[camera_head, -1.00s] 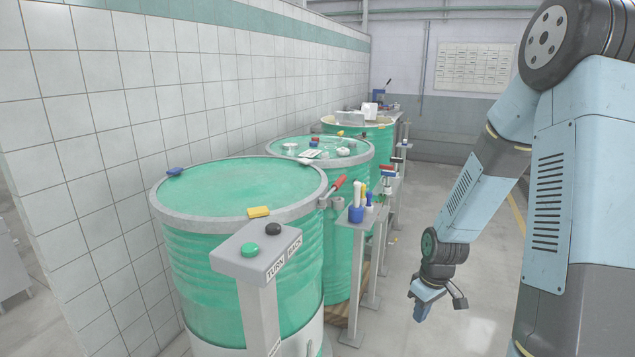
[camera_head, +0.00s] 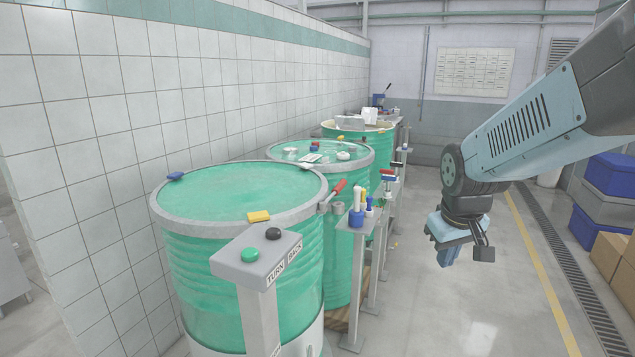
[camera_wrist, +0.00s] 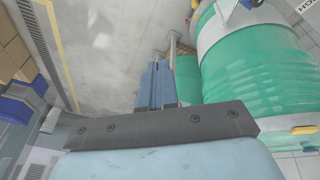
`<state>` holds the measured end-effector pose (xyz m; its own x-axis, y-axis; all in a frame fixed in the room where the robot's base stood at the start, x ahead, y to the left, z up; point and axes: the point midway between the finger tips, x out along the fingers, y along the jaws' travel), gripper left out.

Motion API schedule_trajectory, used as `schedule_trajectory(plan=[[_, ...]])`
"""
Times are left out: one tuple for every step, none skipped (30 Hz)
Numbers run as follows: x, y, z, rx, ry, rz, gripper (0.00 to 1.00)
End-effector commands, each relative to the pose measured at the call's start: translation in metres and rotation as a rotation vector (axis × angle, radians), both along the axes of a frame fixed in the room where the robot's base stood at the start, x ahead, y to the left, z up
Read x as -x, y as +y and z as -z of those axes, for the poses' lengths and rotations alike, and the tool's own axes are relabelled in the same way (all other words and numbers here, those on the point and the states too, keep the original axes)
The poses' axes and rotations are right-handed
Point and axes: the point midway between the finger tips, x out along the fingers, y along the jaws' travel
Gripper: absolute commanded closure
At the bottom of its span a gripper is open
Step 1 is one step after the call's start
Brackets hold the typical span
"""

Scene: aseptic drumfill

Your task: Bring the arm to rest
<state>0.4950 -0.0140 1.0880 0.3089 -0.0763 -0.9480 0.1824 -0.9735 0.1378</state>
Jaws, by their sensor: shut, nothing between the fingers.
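My gripper (camera_head: 447,255) hangs in free air over the open floor, right of the drums and apart from everything. It points downward and is empty. In the wrist view its blue fingers (camera_wrist: 157,88) lie close together, shut, with nothing between them. My arm reaches in from the upper right in the head view, bent at the wrist.
Green drums stand in a row along the tiled wall, the nearest drum (camera_head: 240,240) at left. A button post (camera_head: 256,262) and a tool stand (camera_head: 358,225) stand before them. Blue bins (camera_head: 610,175) and cardboard boxes (camera_head: 610,255) are at right. The floor between is clear.

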Motion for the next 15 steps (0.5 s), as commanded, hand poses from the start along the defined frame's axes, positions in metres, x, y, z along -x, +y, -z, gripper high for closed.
schedule_trajectory(plan=[[0.009,0.002,-0.012,-0.006,-0.023,0.013,1.00],[0.013,0.003,-0.018,-0.012,-0.034,0.024,1.00],[0.020,0.004,-0.025,-0.019,-0.048,0.037,1.00],[0.025,0.005,-0.030,-0.026,-0.057,0.047,1.00],[0.030,0.006,-0.036,-0.033,-0.069,0.058,1.00],[0.038,0.007,-0.042,-0.042,-0.082,0.070,1.00],[0.043,0.008,-0.047,-0.050,-0.092,0.081,1.00],[0.049,0.009,-0.052,-0.058,-0.102,0.089,1.00],[0.056,0.009,-0.058,-0.070,-0.115,0.101,1.00],[0.062,0.010,-0.062,-0.079,-0.125,0.111,1.00],[0.067,0.010,-0.066,-0.088,-0.132,0.118,1.00],[0.074,0.011,-0.070,-0.099,-0.143,0.128,1.00],[0.078,0.011,-0.074,-0.108,-0.151,0.135,1.00],[0.083,0.012,-0.076,-0.115,-0.156,0.141,1.00],[0.088,0.012,-0.079,-0.124,-0.164,0.148,1.00]])
